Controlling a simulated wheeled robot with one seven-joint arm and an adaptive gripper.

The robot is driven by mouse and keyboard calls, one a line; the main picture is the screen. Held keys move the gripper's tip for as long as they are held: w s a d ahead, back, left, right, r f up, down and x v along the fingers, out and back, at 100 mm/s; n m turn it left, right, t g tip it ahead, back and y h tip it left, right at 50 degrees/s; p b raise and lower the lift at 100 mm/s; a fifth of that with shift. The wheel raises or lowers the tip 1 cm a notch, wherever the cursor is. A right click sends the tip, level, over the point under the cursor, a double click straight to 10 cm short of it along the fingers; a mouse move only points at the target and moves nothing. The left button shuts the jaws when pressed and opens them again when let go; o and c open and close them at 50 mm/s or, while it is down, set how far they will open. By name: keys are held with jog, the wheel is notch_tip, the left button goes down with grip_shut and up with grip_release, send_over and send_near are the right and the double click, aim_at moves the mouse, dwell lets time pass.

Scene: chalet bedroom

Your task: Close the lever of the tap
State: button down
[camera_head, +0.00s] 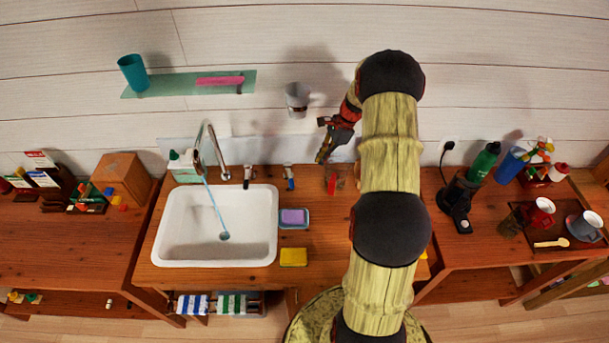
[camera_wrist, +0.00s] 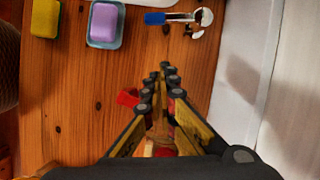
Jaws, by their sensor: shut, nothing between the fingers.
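The tap's curved chrome spout (camera_head: 218,150) stands behind the white sink (camera_head: 160,225), and a thin blue stream (camera_head: 213,200) runs from it to the drain. A lever with a blue handle (camera_head: 290,183) stands right of the spout. It also shows at the top of the wrist view (camera_wrist: 158,18), beside a round chrome part (camera_wrist: 203,17). A second, dark-handled lever (camera_head: 247,176) is nearer the spout. My gripper (camera_head: 321,160) is shut and empty, above the counter's back edge, right of the blue lever and apart from it. Its closed fingertips (camera_wrist: 168,70) point toward the blue lever.
A purple sponge (camera_head: 293,216) lies in a dish, with a yellow sponge (camera_head: 293,257) in front. A red object (camera_head: 331,182) stands on the counter below my gripper. A grey cup (camera_head: 297,96) hangs on the wall. A soap bottle (camera_head: 184,165) stands left of the spout.

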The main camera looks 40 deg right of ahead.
aim_at(289, 174)
jog(key=x, duration=1)
jog(key=shift+f, duration=0.1)
jog(key=a, duration=0.1)
jog(key=w+a, duration=0.1)
jog(key=a, duration=0.1)
jog(key=shift+w, duration=0.3)
jog(key=shift+w+a, duration=0.15)
jog(key=shift+a, duration=0.05)
jog(key=shift+w+a+m+t+p, duration=0.1)
jog(key=shift+a+m+t+p, duration=0.25)
jog(key=shift+a+m, duration=0.75)
jog(key=shift+d, duration=0.15)
